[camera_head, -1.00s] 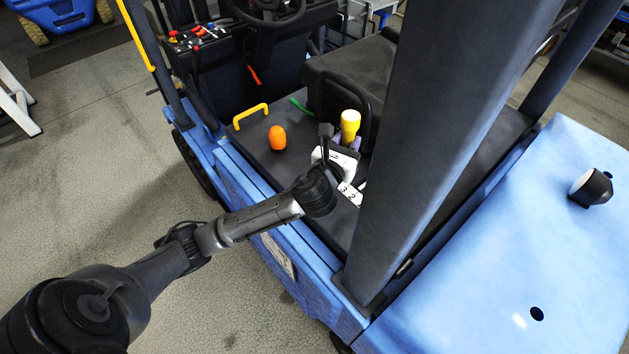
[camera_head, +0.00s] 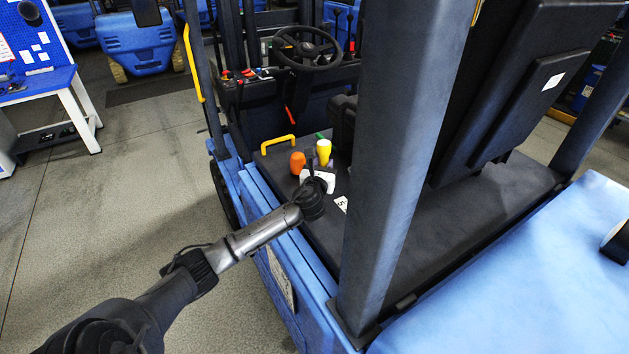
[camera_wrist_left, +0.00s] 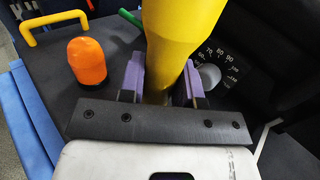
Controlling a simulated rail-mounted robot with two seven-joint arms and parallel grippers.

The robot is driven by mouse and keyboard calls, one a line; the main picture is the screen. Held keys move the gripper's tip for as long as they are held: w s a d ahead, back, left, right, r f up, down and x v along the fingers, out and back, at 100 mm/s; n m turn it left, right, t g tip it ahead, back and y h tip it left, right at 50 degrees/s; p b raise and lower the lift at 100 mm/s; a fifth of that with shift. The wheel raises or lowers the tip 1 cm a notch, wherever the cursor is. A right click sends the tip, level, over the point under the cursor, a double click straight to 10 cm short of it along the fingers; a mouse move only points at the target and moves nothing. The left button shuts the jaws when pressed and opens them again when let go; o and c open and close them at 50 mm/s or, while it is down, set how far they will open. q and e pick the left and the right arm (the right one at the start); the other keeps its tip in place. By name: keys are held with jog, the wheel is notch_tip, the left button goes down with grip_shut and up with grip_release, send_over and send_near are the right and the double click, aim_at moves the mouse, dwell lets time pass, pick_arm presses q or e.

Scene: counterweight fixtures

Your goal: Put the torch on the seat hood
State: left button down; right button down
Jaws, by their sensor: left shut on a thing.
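The yellow torch (camera_head: 323,152) stands upright in my left gripper (camera_head: 320,168), over the dark seat hood (camera_head: 330,230) of the blue forklift. In the left wrist view, the purple fingers (camera_wrist_left: 160,85) are shut on the torch's lower part (camera_wrist_left: 180,30). The torch's lower end is hidden by the gripper, so I cannot tell whether it touches the hood. My right gripper is not in view.
An orange object (camera_head: 297,162) stands on the hood left of the torch, near a yellow handle (camera_head: 278,144). A thick dark pillar (camera_head: 395,150) rises to the right. The seat (camera_head: 343,122) lies behind the torch. A workbench (camera_head: 45,90) is far left.

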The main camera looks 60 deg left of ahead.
pick_arm(q)
jog(key=shift+s+a+f+b, duration=0.25)
jog(key=shift+a+f, duration=0.2)
jog(key=shift+f, duration=0.55)
jog(key=shift+s+a+f+b, duration=0.2)
jog(key=shift+a+f, duration=0.2)
jog(key=shift+f, duration=0.6)
jog(key=shift+s+a+f+b, duration=0.25)
jog(key=shift+a+f, duration=0.2)
jog(key=shift+f, duration=0.55)
jog(key=shift+w, duration=0.1)
jog(key=shift+f, duration=0.15)
jog(key=c, duration=0.8)
grip_release()
